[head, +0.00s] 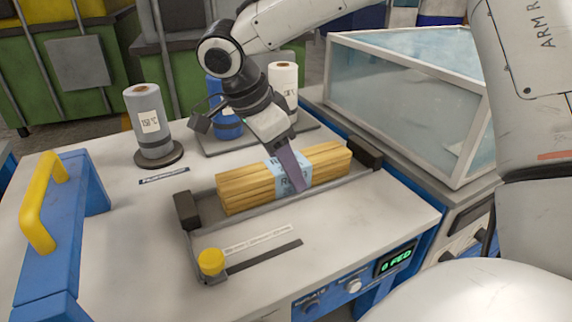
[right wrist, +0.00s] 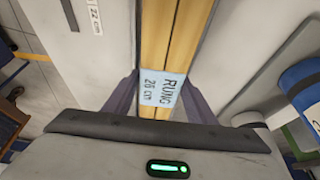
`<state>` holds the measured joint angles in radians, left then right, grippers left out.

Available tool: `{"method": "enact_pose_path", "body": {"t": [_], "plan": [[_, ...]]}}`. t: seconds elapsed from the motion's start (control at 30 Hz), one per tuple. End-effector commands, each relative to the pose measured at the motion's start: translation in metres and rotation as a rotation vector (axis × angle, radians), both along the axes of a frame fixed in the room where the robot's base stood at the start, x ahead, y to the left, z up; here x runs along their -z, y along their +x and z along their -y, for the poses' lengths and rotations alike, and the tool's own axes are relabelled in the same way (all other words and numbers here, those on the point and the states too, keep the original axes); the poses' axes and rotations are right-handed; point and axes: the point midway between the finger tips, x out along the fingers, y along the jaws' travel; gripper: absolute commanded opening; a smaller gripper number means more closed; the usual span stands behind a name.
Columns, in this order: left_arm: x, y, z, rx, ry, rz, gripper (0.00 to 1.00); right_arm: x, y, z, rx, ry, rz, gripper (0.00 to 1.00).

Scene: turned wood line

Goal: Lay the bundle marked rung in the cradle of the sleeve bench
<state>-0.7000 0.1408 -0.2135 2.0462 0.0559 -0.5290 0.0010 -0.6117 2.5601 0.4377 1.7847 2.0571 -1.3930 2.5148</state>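The rung bundle (head: 238,187) is a stack of pale wooden sticks with a light blue band. The band reads RUNG and 28 cm in the right wrist view (right wrist: 160,88). The bundle lies lengthwise between the dark end blocks of the cradle (head: 187,210) on the sleeve bench (head: 120,235). It sits low behind the front rail; its underside is hidden, so I cannot tell if it rests fully. My right gripper (head: 290,180) points down over the middle of the bundle. Its fingers (right wrist: 162,95) are against both sides at the band. My left gripper is out of view.
A grey roll (head: 148,120) stands on a dark disc behind the cradle, with blue and white rolls on a tray beyond. A yellow knob (head: 211,262) is at the cradle's front left. A blue stand with a yellow handle (head: 38,215) is left. A clear-sided box (head: 400,95) stands back right.

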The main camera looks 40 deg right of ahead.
Motion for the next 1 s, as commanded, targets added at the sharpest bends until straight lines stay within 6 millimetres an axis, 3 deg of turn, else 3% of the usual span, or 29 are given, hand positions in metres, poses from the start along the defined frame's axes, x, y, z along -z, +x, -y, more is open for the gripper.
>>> {"method": "enact_pose_path", "body": {"t": [0.47, 1.0], "plan": [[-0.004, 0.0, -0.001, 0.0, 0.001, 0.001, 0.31, -0.01, 0.001, -0.002, -0.001, 0.0, 0.002, 0.62], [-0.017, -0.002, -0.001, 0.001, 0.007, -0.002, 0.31, -0.104, 0.013, -0.039, 0.0, 0.002, 0.001, 0.62]]}}
